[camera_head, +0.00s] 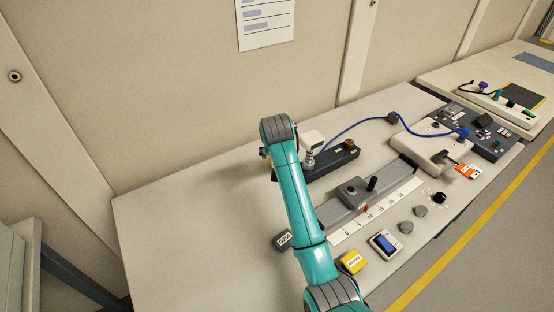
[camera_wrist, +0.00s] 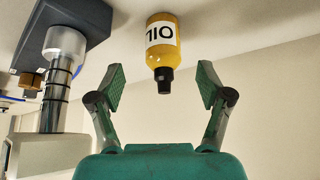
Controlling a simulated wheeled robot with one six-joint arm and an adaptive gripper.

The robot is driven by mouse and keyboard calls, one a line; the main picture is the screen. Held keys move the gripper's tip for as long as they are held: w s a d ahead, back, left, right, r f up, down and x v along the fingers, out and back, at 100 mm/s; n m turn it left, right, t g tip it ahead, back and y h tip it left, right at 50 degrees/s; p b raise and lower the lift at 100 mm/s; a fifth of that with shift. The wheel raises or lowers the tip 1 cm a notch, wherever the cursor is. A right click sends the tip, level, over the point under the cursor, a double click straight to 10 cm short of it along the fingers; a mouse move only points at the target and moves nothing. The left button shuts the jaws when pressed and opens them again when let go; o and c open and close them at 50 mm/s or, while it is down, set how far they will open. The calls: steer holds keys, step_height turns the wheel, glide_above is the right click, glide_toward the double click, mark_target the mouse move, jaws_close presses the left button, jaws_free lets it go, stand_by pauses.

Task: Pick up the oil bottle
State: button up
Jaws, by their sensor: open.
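The oil bottle (camera_wrist: 163,45) is yellow with a white OIL label and a black cap. In the wrist view it appears upside down at the top centre, its cap pointing down the picture. My gripper (camera_wrist: 163,82) is open, with one finger on each side of the picture. The bottle's cap shows in the gap between the fingers, and its body lies beyond the fingertips. No contact is visible. In the head view I cannot see the bottle; my teal arm probably covers it, and my gripper is hidden there too.
A dark base with a metal post and pale head (camera_head: 312,138) stands close right of my arm; its post (camera_wrist: 58,85) is at left in the wrist view. A scaled rail (camera_head: 375,210), yellow box (camera_head: 353,262) and blue cable (camera_head: 350,127) lie right. The bench's left side (camera_head: 180,240) is clear.

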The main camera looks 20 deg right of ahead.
steer(key=shift+x, duration=3.85)
steer(key=shift+w+a, duration=0.1)
steer(key=shift+a, duration=0.05)
steer(key=c, duration=1.3)
